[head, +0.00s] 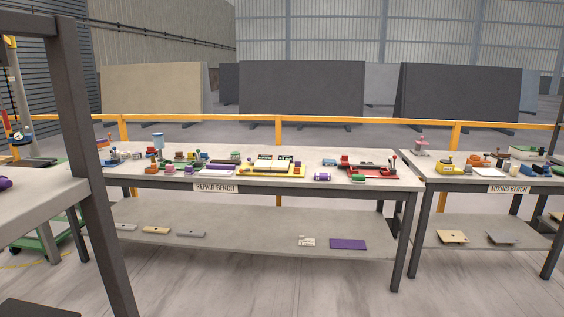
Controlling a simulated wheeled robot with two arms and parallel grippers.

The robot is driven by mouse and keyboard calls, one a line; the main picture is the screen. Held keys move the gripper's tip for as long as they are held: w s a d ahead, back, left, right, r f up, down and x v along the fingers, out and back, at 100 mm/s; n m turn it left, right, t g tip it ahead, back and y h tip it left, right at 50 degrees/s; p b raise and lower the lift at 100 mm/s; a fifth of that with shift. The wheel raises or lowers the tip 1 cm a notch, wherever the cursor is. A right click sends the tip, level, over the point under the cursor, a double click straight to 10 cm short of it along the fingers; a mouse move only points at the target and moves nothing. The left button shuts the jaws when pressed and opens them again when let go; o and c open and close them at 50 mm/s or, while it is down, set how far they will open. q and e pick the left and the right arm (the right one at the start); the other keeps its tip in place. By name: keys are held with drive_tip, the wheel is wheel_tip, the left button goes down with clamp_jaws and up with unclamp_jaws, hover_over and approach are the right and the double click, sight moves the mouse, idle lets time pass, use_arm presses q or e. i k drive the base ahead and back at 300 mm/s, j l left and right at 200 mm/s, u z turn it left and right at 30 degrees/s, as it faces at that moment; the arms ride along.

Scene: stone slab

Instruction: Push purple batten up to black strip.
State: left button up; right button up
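I cannot tell for sure which thing is the purple batten. A long, low purple-and-white piece (218,169) lies on the repair bench left of a yellow tray. A short purple piece with a white part (322,177) lies near the bench's front edge. A flat purple plate (348,244) lies on the lower shelf. Another purple object (5,183) is partly cut off on the table at the left edge. I cannot make out a black strip at this distance. Neither of my grippers is in view.
The repair bench (300,187) carries a yellow tray (262,172), a red tray (368,174) and many small items. The mixing bench (485,182) stands right. A dark post (85,120) rises in the left foreground. The floor before the repair bench is clear.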

sight(212, 167)
drive_tip(key=i+l, duration=0.15)
drive_tip(key=i, duration=0.6)
drive_tip(key=i+l, duration=0.1)
drive_tip(key=i, duration=0.65)
drive_tip(key=i+l+u, duration=0.2)
drive_tip(key=i+u, duration=0.25)
drive_tip(key=i+l+u, duration=0.4)
drive_tip(key=i, duration=0.15)
drive_tip(key=i+j, duration=0.15)
drive_tip(key=i, duration=0.05)
